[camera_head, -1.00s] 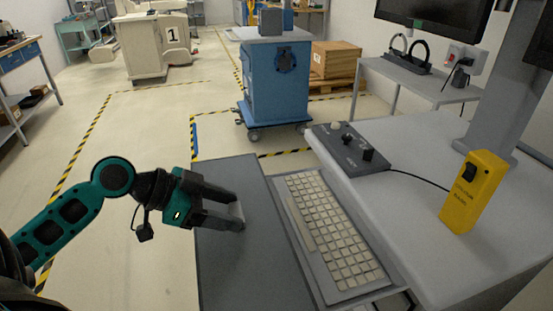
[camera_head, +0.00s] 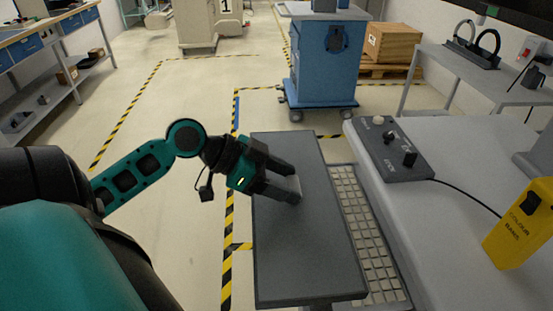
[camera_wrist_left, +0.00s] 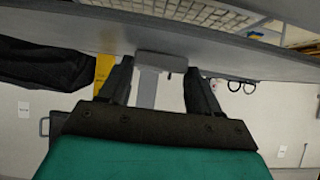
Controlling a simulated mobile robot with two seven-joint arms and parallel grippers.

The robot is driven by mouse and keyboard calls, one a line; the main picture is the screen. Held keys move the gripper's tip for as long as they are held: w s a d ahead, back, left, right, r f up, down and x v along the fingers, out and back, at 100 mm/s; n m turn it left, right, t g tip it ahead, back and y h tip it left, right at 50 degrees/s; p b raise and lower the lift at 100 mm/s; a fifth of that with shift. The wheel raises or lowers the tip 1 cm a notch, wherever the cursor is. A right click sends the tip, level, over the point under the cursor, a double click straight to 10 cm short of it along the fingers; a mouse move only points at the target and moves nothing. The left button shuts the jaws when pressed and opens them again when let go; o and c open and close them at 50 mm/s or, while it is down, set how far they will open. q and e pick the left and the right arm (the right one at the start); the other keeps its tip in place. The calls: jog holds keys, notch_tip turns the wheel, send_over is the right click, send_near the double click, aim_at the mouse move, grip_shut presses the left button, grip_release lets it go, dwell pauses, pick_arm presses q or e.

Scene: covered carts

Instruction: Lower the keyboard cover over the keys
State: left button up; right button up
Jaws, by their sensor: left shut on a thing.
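The keyboard cover (camera_head: 303,250) is a flat dark grey panel beside the keyboard, standing partly in front of its left side. The keyboard (camera_head: 366,240) has cream keys in a grey frame; its right-hand key columns show, and its left part is hidden behind the cover. My left gripper (camera_head: 291,190) is shut on a small grey grip piece at the cover's face. In the left wrist view the grip piece (camera_wrist_left: 160,62) sits between the two fingers, with the cover's underside or edge (camera_wrist_left: 90,35) above and keys (camera_wrist_left: 190,8) beyond. My right gripper is not in view.
A grey control box (camera_head: 392,150) with knobs and a yellow device (camera_head: 520,225) stand on the console (camera_head: 440,220) right of the keyboard. A blue cart (camera_head: 322,65) stands behind. The floor left of the cover is clear, with striped tape.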

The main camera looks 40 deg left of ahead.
aim_at(330, 188)
pick_arm(q)
jog(key=shift+w+d+f, duration=0.25)
jog(key=shift+w+d, duration=0.45)
jog(key=shift+w, duration=0.1)
jog(key=shift+w+d+f, duration=0.25)
jog(key=shift+w+d, duration=0.4)
jog(key=shift+w, duration=0.1)
jog(key=shift+w+d+f, duration=0.25)
jog(key=shift+w+d, duration=0.45)
jog(key=shift+w, duration=0.1)
jog(key=shift+w+d+f+b, duration=0.2)
jog(key=shift+w+d+f, duration=0.05)
jog(key=shift+w+d, duration=0.35)
jog(key=shift+w+d+f+b, duration=0.25)
jog(key=shift+w+d, duration=0.2)
jog(key=shift+w, duration=0.15)
jog(key=shift+f+b, duration=2.75)
jog(key=shift+b, duration=0.05)
jog(key=shift+f+b, duration=0.65)
jog(key=shift+r, duration=0.15)
jog(key=shift+w+d+p, duration=0.35)
jog(key=shift+w+d, duration=0.25)
jog(key=shift+w, duration=0.05)
jog(key=shift+w+d+p, duration=0.3)
jog(key=shift+w, duration=0.05)
jog(key=shift+w+d, duration=0.3)
jog(key=shift+f, duration=0.75)
jog(key=shift+f+b, duration=0.2)
jog(key=shift+b, duration=0.1)
